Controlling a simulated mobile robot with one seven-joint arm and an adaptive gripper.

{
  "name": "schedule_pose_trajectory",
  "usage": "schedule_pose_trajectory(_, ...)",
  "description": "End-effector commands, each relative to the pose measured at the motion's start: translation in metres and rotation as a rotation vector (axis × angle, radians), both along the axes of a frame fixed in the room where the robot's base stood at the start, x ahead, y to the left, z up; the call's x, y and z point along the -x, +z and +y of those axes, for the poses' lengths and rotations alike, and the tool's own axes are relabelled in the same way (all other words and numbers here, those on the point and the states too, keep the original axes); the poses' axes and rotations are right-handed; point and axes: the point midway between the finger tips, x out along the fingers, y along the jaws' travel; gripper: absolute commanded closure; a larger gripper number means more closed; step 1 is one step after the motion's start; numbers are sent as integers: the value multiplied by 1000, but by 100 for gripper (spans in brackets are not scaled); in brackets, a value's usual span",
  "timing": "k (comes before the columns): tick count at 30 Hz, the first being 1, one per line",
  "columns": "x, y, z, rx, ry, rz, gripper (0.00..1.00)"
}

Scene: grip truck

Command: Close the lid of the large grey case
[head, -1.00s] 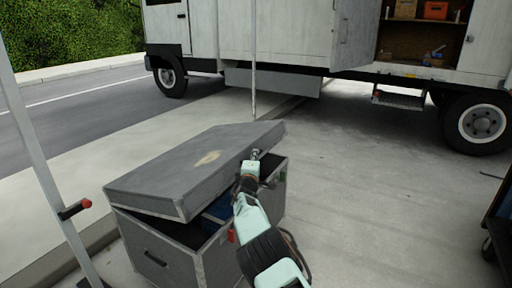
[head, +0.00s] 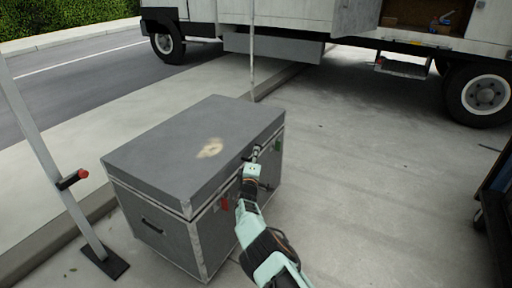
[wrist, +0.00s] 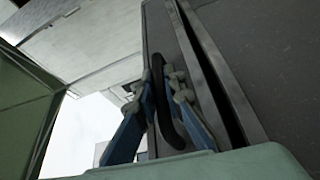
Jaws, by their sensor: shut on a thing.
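The large grey case (head: 172,238) stands on the pavement in the head view. Its lid (head: 170,140) lies down over the body, nearly level, with a worn pale patch on top. In the wrist view a narrow dark gap (wrist: 210,72) runs between two metal edges. My gripper (head: 257,152) is at the lid's right-hand side. In the wrist view its blue fingers (wrist: 163,82) are on either side of a dark loop handle (wrist: 168,125) and shut on it. The inside of the case is hidden.
A metal pole with a red-tipped knob (head: 73,179) stands left of the case. A white truck (head: 290,20) is parked behind. A dark cart (head: 497,215) is at the right edge. Pavement between case and cart is clear.

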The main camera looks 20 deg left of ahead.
Motion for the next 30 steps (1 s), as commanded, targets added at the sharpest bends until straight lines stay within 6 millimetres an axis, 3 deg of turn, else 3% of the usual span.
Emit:
schedule_pose_trajectory(15,3,-27,-9,-45,-15,-4,100)
schedule_pose_trajectory(27,4,-33,-10,-44,-17,4,100)
schedule_pose_trajectory(28,4,-33,-10,-44,-17,5,90)
schedule_pose_trajectory(30,4,-33,-10,-44,-16,5,83)
